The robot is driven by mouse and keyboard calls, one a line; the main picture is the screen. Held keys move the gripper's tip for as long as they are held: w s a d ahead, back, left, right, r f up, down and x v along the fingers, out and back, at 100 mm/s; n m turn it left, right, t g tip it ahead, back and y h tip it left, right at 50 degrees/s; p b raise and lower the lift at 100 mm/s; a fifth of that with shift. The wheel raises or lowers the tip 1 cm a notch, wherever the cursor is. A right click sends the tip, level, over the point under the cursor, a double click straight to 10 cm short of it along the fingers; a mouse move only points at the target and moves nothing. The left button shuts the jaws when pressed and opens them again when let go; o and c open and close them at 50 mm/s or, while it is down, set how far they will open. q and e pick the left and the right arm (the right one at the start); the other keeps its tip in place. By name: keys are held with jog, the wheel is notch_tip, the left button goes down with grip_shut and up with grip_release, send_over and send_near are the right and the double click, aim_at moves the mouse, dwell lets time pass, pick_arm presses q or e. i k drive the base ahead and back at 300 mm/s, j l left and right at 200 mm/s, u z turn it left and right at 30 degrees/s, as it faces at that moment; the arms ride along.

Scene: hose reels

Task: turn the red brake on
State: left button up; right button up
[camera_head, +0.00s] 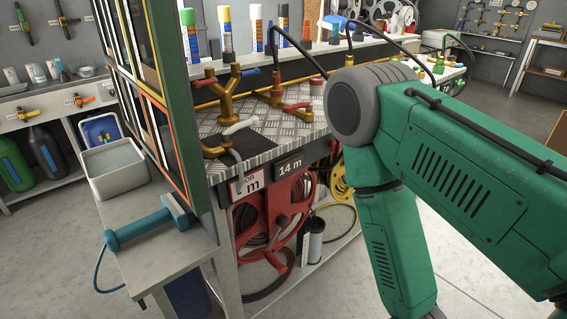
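A red hose reel (250,215) stands on the lower shelf of the workbench, under the "14 m" label. It has red spokes, dark hose and a dark knob (282,220) at its front. A red part near its lower side (276,262) may be the brake, but I cannot tell, nor can I tell its setting. My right arm comes in from the right and bends down at the right of the reel, apart from it. Its gripper is below the picture edge. My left arm and gripper are not in view.
A yellow reel (340,180) sits behind the red one, partly behind my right arm. Brass valves (235,95) stand on the metal benchtop (305,125). A green-framed panel (175,90) and grey side table (165,262) are at left.

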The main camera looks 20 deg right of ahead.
aim_at(335, 145)
jog(key=z, duration=1.1)
jog(key=u, duration=0.8)
jog(key=i+l+u, duration=0.1)
jog(key=l+u, duration=0.4)
jog(key=l, duration=0.2)
jog(key=l+u, duration=0.45)
jog(key=l, duration=0.25)
jog(key=k+l+u, duration=0.1)
jog(key=l+u, duration=0.4)
jog(key=l, duration=0.2)
